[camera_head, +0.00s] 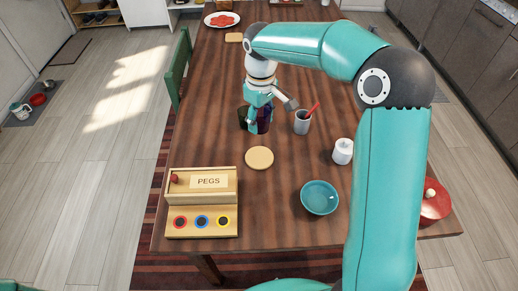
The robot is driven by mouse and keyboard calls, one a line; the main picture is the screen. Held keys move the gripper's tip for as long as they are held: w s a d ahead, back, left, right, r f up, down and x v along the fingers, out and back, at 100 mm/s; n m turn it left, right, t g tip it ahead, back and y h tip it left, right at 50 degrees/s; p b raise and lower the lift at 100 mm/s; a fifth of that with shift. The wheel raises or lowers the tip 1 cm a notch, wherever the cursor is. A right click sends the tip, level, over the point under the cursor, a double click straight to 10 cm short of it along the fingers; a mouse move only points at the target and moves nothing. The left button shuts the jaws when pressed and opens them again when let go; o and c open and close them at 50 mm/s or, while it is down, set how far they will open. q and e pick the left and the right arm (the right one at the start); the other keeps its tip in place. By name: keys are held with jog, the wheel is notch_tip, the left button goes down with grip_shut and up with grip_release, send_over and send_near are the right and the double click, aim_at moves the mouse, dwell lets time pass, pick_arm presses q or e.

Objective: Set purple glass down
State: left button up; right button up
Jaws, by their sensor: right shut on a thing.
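The purple glass (264,125) is a dark, small vessel near the middle of the table (205,125), partly hidden by my right gripper. My right gripper (258,108) reaches down over the table and is shut on the purple glass. I cannot tell whether the glass's base touches the table. A round tan coaster (259,158) lies bare just in front of the glass. My left gripper is not in view.
A dark green object (243,117) shows left of the gripper. A grey cup with a red stick (302,122) stands close on the right. A white jar (343,151), a teal bowl (320,197) and a pegs box (202,202) stand nearer.

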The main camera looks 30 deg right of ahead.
aim_at(259, 157)
notch_tip(259, 157, down, 13)
jog(key=shift+w+a+r, duration=0.1)
jog(key=shift+w, duration=0.05)
dwell(0.4)
jog(key=o, duration=1.2)
jog(key=shift+o, duration=0.2)
jog(key=shift+r, duration=0.15)
notch_tip(259, 157, up, 12)
jog(key=shift+f, duration=0.1)
